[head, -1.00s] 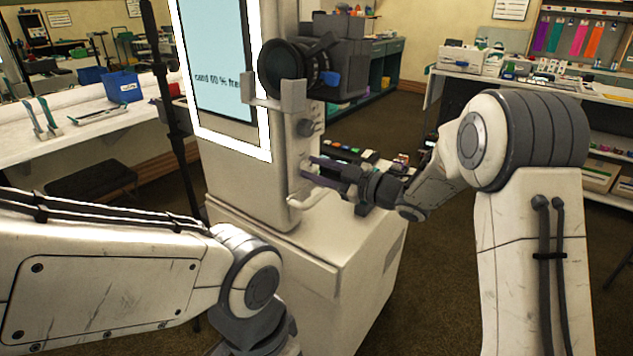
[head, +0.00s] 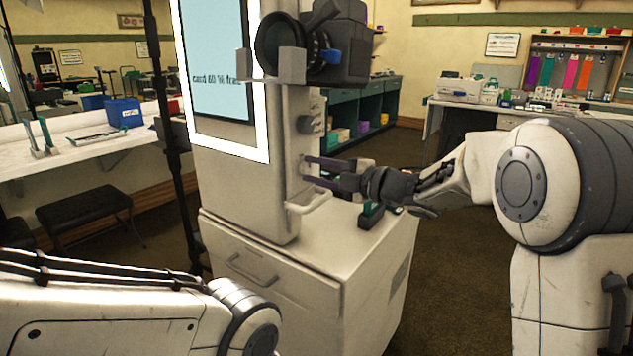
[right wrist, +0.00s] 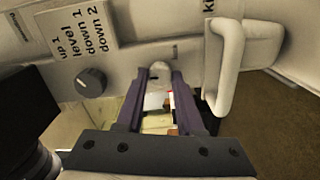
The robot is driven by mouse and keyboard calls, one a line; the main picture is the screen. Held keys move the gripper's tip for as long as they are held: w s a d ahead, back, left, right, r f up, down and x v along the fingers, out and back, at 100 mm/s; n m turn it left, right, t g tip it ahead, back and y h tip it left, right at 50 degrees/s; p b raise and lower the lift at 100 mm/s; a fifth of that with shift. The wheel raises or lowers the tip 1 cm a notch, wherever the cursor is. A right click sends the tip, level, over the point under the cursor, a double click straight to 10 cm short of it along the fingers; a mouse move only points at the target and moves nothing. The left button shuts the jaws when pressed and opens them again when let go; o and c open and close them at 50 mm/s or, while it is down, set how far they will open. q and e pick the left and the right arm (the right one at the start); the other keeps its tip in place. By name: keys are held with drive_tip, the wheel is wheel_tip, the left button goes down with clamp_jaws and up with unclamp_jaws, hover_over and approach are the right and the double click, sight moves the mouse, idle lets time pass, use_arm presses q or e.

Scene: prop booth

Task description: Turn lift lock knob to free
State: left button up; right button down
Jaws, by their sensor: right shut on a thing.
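A pale lift lock knob (right wrist: 160,70) sits on the side of the white cart column, between my right fingertips in the right wrist view. My right gripper (head: 306,172) reaches the column from the right and is shut on this knob; its purple fingers lie on either side of it. The fingers hide most of the knob in the head view, so I cannot read its setting. A separate dark grey knob (right wrist: 90,83) is to the left, beside a label (right wrist: 80,42) reading "up 1 level down 1 down 2". My left arm shows at lower left, its gripper out of frame.
A white U-shaped handle (right wrist: 232,70) is close to the right of my fingers. A camera (head: 318,45) and a bright screen (head: 222,75) are above on the column. A black stand (head: 170,130) is at left. Open floor lies to the right of the cart.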

drive_tip(key=shift+s+f+n+b, duration=0.1)
drive_tip(key=shift+n+b, duration=0.2)
drive_tip(key=shift+n, duration=0.1)
drive_tip(key=c, duration=0.5)
unclamp_jaws()
drive_tip(key=v, duration=1)
drive_tip(key=shift+s+d+p, duration=0.15)
drive_tip(key=shift+d+p, duration=0.05)
drive_tip(key=shift+p, duration=0.15)
